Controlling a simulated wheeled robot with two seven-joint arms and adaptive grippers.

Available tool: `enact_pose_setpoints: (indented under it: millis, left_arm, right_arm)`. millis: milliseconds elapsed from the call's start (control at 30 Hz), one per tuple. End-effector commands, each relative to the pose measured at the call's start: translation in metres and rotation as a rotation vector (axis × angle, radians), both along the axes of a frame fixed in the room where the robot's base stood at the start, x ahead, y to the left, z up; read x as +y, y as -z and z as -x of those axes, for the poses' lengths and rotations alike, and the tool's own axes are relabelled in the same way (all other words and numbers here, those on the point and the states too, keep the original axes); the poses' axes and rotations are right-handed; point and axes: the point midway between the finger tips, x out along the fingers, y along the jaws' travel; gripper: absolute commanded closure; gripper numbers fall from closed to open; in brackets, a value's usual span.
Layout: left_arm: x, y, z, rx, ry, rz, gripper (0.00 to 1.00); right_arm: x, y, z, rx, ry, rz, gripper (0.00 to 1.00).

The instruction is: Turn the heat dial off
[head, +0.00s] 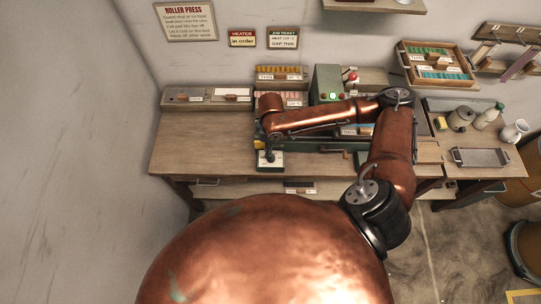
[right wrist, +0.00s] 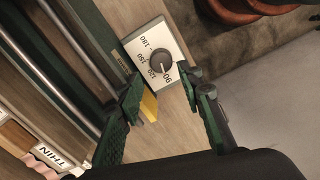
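The heat dial is a dark round knob (right wrist: 160,67) on a white plate with numbers such as 180, 150, 120 and 90. The plate sits at the front edge of the roller press and also shows in the head view (head: 277,161). The knob's exact setting is too small to read surely. My right gripper (right wrist: 168,92) is open, its fingers apart on either side of the near end of the plate and not closed on the knob. In the head view my right arm reaches across the press and its hand points down at the plate. My left gripper is not in view.
The green press with steel rollers (right wrist: 75,45) lies beside the dial. A yellow piece (right wrist: 148,106) shows by one finger. A green control box (head: 328,82) with a lit green lamp stands behind my arm. The bench left of the dial (head: 200,145) is clear.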

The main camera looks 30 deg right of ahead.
Motion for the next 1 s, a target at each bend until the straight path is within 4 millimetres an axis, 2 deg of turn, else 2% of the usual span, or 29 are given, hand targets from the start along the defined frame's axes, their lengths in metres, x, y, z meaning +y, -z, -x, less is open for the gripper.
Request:
enact_pose_setpoints:
  millis: [200, 400, 800, 1000]
  left_arm:
    - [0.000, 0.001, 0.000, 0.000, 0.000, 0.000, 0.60]
    - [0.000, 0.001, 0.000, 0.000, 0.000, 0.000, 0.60]
    - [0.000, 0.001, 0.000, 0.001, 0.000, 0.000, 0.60]
    - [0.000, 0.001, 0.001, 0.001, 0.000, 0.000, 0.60]
  right_arm:
    - [0.001, 0.037, 0.001, 0.003, -0.001, 0.000, 0.66]
    - [0.001, 0.061, 0.002, 0.002, -0.002, -0.001, 0.66]
    - [0.001, 0.068, 0.001, -0.001, -0.004, -0.001, 0.67]
    - [0.001, 0.068, 0.001, -0.001, -0.003, -0.001, 0.80]
